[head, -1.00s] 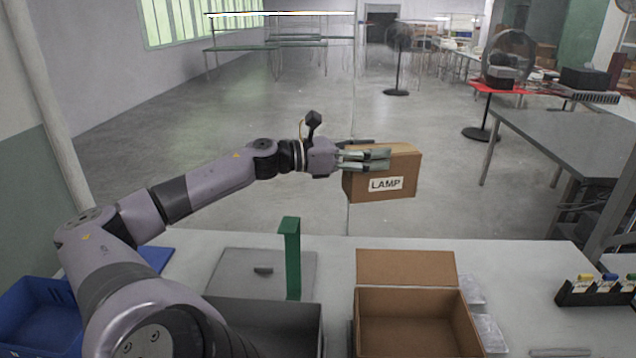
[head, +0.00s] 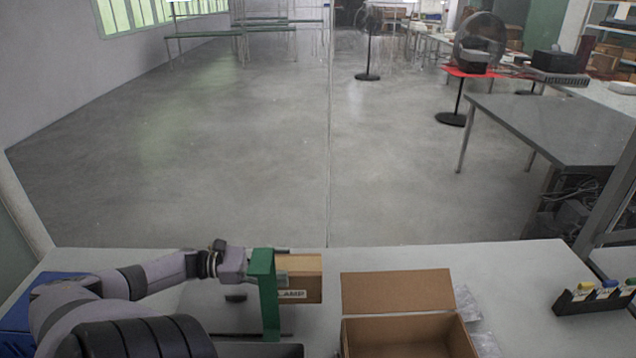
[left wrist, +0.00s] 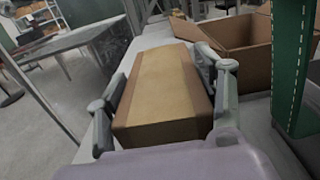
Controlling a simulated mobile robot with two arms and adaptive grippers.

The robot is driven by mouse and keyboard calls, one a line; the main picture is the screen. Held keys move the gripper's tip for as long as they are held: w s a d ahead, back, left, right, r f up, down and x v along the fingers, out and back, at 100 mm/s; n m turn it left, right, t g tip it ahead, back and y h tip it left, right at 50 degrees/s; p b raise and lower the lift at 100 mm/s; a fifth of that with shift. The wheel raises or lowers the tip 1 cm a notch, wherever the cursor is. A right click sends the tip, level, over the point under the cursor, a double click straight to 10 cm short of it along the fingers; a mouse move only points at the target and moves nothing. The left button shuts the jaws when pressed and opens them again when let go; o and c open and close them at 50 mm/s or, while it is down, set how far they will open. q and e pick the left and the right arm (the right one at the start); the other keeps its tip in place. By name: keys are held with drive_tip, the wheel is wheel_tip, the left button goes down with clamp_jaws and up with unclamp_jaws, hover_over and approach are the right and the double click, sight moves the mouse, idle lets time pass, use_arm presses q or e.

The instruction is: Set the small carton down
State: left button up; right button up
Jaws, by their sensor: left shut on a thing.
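The small carton (head: 306,279) is a brown box with a white label ending in "AMP", partly hidden behind a green upright post (head: 266,290) in the head view. My left gripper (head: 262,268) is shut on it from the left, its fingers mostly hidden by the post. In the left wrist view the carton (left wrist: 165,85) lies between the two fingers (left wrist: 163,105), one along each side. The carton is low at the table's far part; I cannot tell whether it touches the table. My right gripper is not in view.
A larger open cardboard box (head: 395,290) stands right of the carton on the white table (head: 510,270). A rack with coloured-topped items (head: 597,297) is at the right. A blue bin (head: 18,318) is at the left. The green post stands close to my left gripper.

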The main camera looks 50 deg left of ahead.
sight(315, 275)
use_arm(q)
drive_tip(key=w+d+f, duration=0.1)
drive_tip(key=w, duration=0.1)
drive_tip(key=w+d+f, duration=0.1)
drive_tip(key=w+d, duration=0.1)
drive_tip(key=w+d+f, duration=0.2)
drive_tip(key=shift+w+d+f, duration=0.1)
drive_tip(key=shift+w, duration=0.25)
drive_tip(key=shift+w+d+f, duration=0.7)
drive_tip(key=shift+w+f, duration=0.25)
drive_tip(key=shift+f, duration=0.05)
drive_tip(key=o, duration=1.6)
drive_tip(key=shift+f, duration=0.1)
